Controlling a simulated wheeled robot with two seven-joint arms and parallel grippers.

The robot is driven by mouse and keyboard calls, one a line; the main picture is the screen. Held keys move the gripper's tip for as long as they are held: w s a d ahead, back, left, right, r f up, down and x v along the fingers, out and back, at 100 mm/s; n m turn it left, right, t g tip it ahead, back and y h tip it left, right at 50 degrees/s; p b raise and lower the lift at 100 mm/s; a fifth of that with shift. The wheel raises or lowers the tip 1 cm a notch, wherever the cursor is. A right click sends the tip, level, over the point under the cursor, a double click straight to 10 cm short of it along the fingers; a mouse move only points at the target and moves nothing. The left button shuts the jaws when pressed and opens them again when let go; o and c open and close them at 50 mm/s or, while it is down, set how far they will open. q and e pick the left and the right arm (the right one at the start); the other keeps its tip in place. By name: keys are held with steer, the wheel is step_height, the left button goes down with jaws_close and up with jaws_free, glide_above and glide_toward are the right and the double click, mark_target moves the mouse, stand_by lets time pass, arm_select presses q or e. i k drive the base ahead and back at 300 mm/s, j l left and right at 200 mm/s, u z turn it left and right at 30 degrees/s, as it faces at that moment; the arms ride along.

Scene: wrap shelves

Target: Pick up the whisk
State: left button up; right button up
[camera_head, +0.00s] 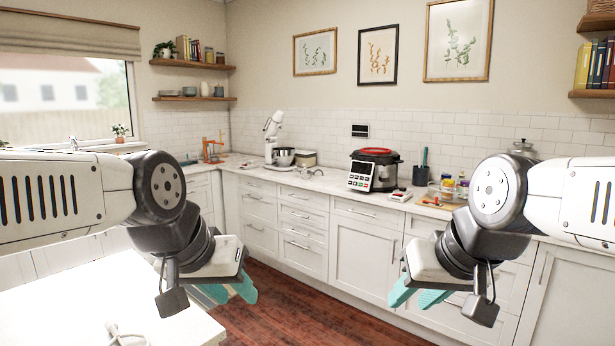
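I cannot make out a whisk for certain. A thin wire-like item (308,173) lies on the back counter in front of the stand mixer, too small to identify. A pale looped item (126,336) lies on the near white surface at the bottom left, cut off by the frame edge. My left gripper (231,291) hangs beside the near white surface, its teal fingers apart and empty. My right gripper (417,296) hangs in front of the cabinets, its teal fingers apart and empty. Neither gripper touches anything.
The back counter (335,183) bears a stand mixer (283,157), a multicooker (377,168), a utensil holder (421,175) and several jars. The near white surface (90,300) is at the lower left. Wooden floor (300,310) is clear between it and the cabinets.

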mark_target(295, 170)
steer(key=i+l, duration=0.2)
steer(key=i, duration=0.3)
steer(key=i+l, duration=0.2)
steer(key=i, duration=0.25)
steer(key=i+l, duration=0.15)
steer(key=i, duration=0.35)
steer(key=i+l, duration=0.2)
steer(key=i, duration=0.3)
steer(key=i+j+z, duration=0.15)
steer(key=i+j, duration=1.15)
steer(key=i, duration=0.15)
steer(key=i+j, duration=0.1)
steer(key=j, duration=0.4)
steer(key=i+j, duration=0.1)
steer(key=j, duration=0.4)
steer(key=i+j, duration=0.15)
steer(key=j, duration=0.35)
steer(key=i+j, duration=0.1)
steer(key=j, duration=0.45)
steer(key=i+j, duration=0.1)
steer(key=j, duration=0.4)
steer(key=i+z, duration=0.15)
steer(key=i+l+z, duration=0.1)
steer(key=i+l, duration=0.15)
steer(key=i+l+z, duration=0.1)
steer(key=i, duration=0.35)
steer(key=i+l+z, duration=0.1)
steer(key=i+l, duration=0.15)
steer(key=i, duration=0.15)
